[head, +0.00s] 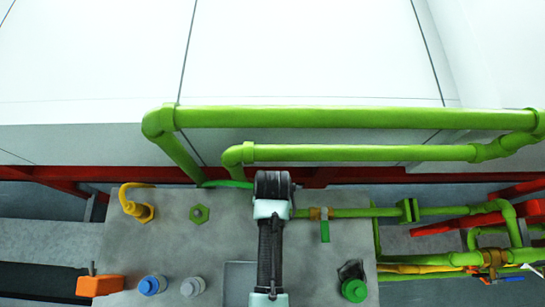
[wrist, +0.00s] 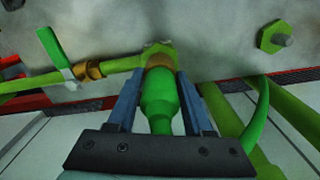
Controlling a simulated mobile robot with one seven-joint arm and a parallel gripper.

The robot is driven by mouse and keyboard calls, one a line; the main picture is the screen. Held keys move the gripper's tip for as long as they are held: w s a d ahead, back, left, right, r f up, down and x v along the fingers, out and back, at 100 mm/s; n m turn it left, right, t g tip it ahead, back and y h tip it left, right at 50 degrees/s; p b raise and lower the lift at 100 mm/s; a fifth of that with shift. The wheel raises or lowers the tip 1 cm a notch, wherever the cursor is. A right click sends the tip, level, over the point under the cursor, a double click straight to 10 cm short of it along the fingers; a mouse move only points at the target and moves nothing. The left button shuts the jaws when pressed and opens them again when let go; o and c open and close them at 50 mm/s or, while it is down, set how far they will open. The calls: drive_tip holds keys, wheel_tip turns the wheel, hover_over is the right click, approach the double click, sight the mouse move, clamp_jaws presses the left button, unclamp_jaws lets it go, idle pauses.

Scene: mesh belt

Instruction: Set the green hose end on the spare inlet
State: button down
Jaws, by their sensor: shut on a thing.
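The green hose end (wrist: 160,100) is between the two blue fingers of my gripper (wrist: 160,95), which is shut on it. Its tan-banded front meets or overlaps the end of a green pipe (wrist: 120,66); I cannot tell whether it is seated there. In the head view my gripper (head: 272,208) hides the hose end. A green hex fitting with a grey stub (wrist: 271,37) stands bare, apart from the gripper; it also shows in the head view (head: 199,214). Which fitting is the spare inlet is not clear. The green hose (wrist: 258,115) curves behind the gripper.
A green valve handle (head: 325,231) hangs on the pipe right of my gripper. A yellow hose fitting (head: 139,208), a blue knob (head: 151,285), an orange block (head: 99,285) and a green knob (head: 354,290) stand on the grey plate. Large green pipes (head: 340,118) cross behind.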

drive_tip(key=shift+f+b, duration=0.45)
drive_tip(key=shift+f, duration=0.15)
idle(0.3)
drive_tip(key=c, duration=0.6)
unclamp_jaws()
wheel_tip(320, 180, up, 6)
drive_tip(key=p, duration=0.6)
drive_tip(key=shift+f, duration=0.15)
drive_tip(key=shift+r+p, duration=0.35)
drive_tip(key=shift+r, duration=2.3)
